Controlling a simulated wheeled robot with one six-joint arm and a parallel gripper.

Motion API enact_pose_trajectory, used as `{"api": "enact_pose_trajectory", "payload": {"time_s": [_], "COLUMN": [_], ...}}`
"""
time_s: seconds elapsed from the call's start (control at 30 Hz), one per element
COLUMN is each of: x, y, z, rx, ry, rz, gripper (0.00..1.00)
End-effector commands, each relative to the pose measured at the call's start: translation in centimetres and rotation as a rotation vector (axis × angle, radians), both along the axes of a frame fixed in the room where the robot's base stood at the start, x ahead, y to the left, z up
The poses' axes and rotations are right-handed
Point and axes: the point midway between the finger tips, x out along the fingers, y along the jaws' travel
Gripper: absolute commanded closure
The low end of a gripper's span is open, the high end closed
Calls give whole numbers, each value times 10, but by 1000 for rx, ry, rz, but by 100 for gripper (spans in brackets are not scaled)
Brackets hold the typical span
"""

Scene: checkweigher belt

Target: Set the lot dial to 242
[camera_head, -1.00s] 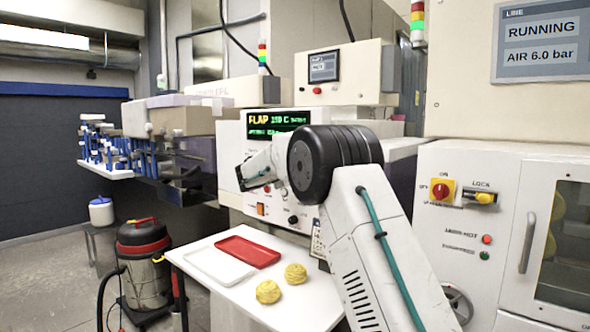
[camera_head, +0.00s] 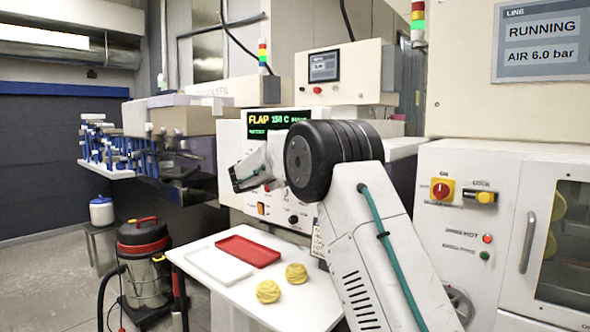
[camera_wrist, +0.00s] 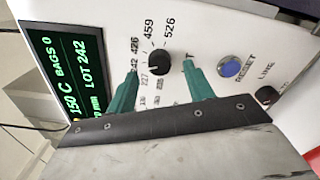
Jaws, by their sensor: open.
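The lot dial, a round black knob (camera_wrist: 160,62), is on the white panel in the wrist view, ringed by printed numbers such as 242, 426, 459 and 526. I cannot make out its pointer mark. The display (camera_wrist: 66,68) beside it reads LOT 242. My gripper (camera_wrist: 160,72) is open, its green fingertips on either side of the dial's near edge, with gaps between them and the knob. In the head view my gripper (camera_head: 236,180) is in front of the machine panel, and my arm hides part of that panel.
A blue RESET button (camera_wrist: 230,66) and another black knob (camera_wrist: 267,95) lie right of the dial. Below the panel, a white table (camera_head: 220,295) holds a red tray (camera_head: 248,251), a white tray (camera_head: 218,266) and two yellow pasta-like nests (camera_head: 268,291).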

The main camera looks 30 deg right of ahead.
Motion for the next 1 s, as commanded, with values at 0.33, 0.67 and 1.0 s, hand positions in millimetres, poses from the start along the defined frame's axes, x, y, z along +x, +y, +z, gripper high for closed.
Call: {"api": "enact_pose_trajectory", "payload": {"time_s": [0.33, 0.67, 1.0], "x": [-17, -19, -21], "y": [48, 51, 50], "z": [-1, -1, -10], "rx": [0, 0, 34], "ry": [1, 1, 8], "rz": [2, 0, -12], "gripper": [48, 48, 48]}}
